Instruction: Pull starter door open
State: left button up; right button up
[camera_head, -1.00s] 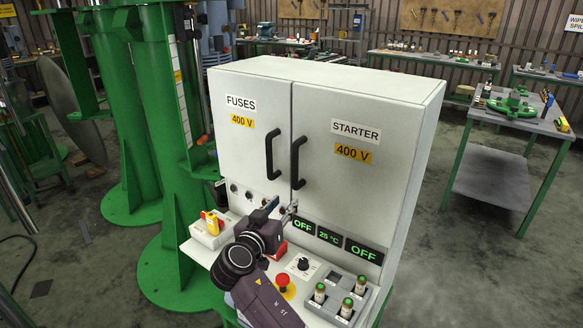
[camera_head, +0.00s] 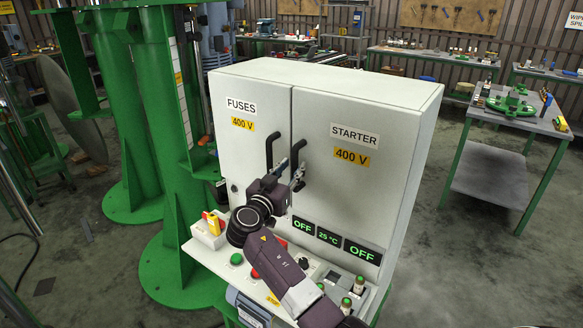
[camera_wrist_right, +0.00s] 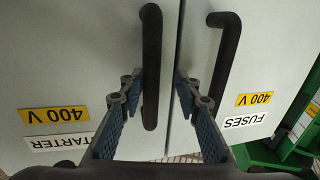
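The starter door (camera_head: 355,190) is the right door of a light grey cabinet, labelled STARTER and 400 V, and it is closed. Its black vertical handle (camera_head: 302,166) is partly hidden by my right gripper (camera_head: 297,168) in the head view. In the right wrist view, which is turned over, the starter handle (camera_wrist_right: 151,60) runs between the two spread fingers of my right gripper (camera_wrist_right: 158,88). The fingers are open, with a gap on both sides of the handle. My left gripper is not in view.
The fuses door (camera_head: 245,150), also closed, has its own handle (camera_head: 269,150) close to the left of my right gripper. Below the doors is a control panel with displays (camera_head: 330,237), buttons and a yellow-red switch (camera_head: 213,222). Green columns (camera_head: 165,130) stand left of the cabinet.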

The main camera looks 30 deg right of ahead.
jog(key=c, duration=0.4)
jog(key=shift+s+d+r, duration=0.15)
jog(key=shift+s, duration=0.1)
grip_shut()
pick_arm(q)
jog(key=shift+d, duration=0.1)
